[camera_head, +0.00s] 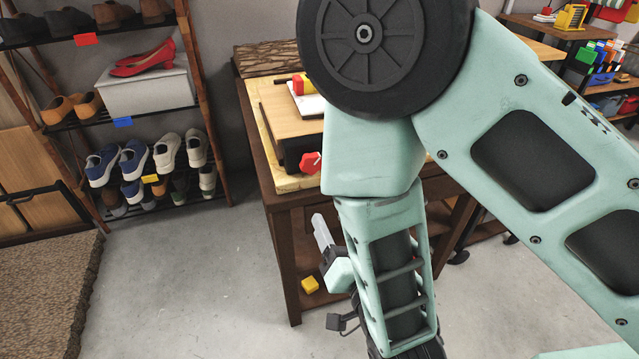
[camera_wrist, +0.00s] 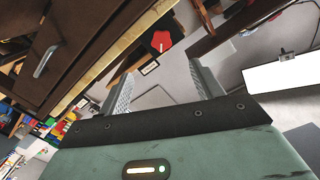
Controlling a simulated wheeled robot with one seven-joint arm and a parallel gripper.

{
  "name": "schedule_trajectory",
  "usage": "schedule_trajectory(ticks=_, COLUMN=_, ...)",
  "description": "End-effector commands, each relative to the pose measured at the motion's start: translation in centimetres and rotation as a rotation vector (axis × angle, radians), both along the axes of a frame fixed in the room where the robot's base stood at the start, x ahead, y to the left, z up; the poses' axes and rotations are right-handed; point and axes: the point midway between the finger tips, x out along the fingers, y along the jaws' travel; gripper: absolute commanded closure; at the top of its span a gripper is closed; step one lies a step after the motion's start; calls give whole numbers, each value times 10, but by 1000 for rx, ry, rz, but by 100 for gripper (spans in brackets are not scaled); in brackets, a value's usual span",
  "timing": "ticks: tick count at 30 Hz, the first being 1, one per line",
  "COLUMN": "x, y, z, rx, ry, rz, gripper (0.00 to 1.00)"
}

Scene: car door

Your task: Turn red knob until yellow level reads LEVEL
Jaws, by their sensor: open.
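A red knob (camera_head: 310,162) sticks out from the near side of a wooden-topped box (camera_head: 283,118) on the workbench, just left of my arm. It also shows in the wrist view (camera_wrist: 161,41), beyond my fingertips and roughly between them, apart from both. My gripper (camera_wrist: 163,82) is open and empty. In the head view one finger (camera_head: 323,233) shows below the bench top, in front of the bench; the rest is hidden by my arm. I cannot tell any level reading.
The wooden workbench (camera_head: 278,178) has a light top. A small yellow block (camera_head: 309,285) sits low by the bench leg. Grey floor between rack and bench is clear.

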Motion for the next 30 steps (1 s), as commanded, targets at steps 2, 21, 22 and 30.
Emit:
schedule_trajectory(ticks=2, x=-2, y=-1, z=-5, rx=1, ry=-28, rz=3, gripper=34)
schedule_trajectory(ticks=21, x=29, y=8, z=-7, rx=10, ry=-40, rz=-1, gripper=34)
schedule_trajectory(ticks=22, x=31, y=9, z=-7, rx=11, ry=-40, rz=-1, gripper=34)
schedule_trajectory(ticks=30, x=45, y=12, z=-8, rx=13, ry=-36, rz=-5, gripper=34)
